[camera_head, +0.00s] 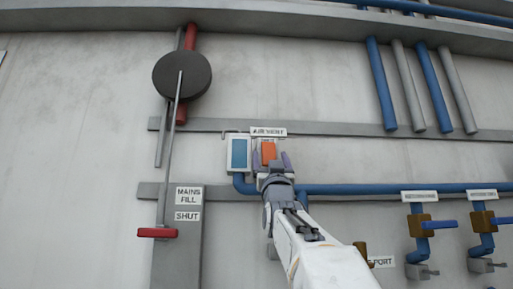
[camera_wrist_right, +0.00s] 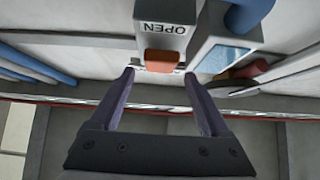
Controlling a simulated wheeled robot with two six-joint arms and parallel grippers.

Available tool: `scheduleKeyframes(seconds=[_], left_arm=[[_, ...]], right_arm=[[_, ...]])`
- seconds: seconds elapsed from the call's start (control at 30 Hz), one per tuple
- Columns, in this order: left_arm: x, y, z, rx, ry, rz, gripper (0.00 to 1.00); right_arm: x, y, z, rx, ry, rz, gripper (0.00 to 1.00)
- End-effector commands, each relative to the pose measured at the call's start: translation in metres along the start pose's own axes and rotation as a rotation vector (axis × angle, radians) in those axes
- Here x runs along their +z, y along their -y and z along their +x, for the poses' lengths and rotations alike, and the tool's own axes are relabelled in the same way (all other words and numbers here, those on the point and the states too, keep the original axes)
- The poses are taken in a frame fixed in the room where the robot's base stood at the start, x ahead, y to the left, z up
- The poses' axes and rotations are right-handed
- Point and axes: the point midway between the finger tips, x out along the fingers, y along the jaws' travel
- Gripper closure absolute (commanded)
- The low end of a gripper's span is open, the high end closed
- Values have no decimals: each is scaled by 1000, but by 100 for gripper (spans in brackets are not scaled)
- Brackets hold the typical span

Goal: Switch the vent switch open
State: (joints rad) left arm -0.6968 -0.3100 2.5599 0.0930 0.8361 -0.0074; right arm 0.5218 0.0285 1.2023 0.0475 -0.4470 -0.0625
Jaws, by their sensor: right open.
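The vent switch is an orange rocker (camera_head: 268,150) on a small wall box under the AIR VENT label (camera_head: 268,132). In the right wrist view the orange rocker (camera_wrist_right: 165,62) sits at the edge of a grey box (camera_wrist_right: 160,38) with the word OPEN upside down on it. My right gripper (camera_head: 272,161) is open, its two purple fingers either side of the rocker in the picture. My left gripper is not in view.
A blue-faced panel (camera_head: 238,153) is just left of the switch. A blue pipe (camera_head: 365,188) runs right below it. A dark disc with a rod and red handle (camera_head: 157,233) hangs at left by the MAINS FILL and SHUT labels (camera_head: 188,205). Blue-handled valves (camera_head: 420,226) are at right.

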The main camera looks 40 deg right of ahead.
Motion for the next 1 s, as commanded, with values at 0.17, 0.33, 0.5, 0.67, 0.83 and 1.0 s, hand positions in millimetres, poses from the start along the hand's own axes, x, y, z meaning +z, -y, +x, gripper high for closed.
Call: scheduleKeyframes(seconds=[0.17, 0.33, 0.5, 0.67, 0.83, 1.0], left_arm=[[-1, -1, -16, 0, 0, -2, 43], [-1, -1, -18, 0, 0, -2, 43], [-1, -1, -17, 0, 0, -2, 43], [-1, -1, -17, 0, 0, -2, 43], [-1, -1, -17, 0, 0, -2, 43], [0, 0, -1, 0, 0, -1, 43]], right_arm=[[-1, 0, 17, 0, 1, 0, 20], [0, 0, 20, 0, 1, 0, 20], [1, 0, 19, -1, 1, 0, 20], [1, 0, 19, -1, 1, 0, 62], [1, 1, 19, -1, 1, 0, 100], [8, 1, 16, -1, -52, -1, 100]])
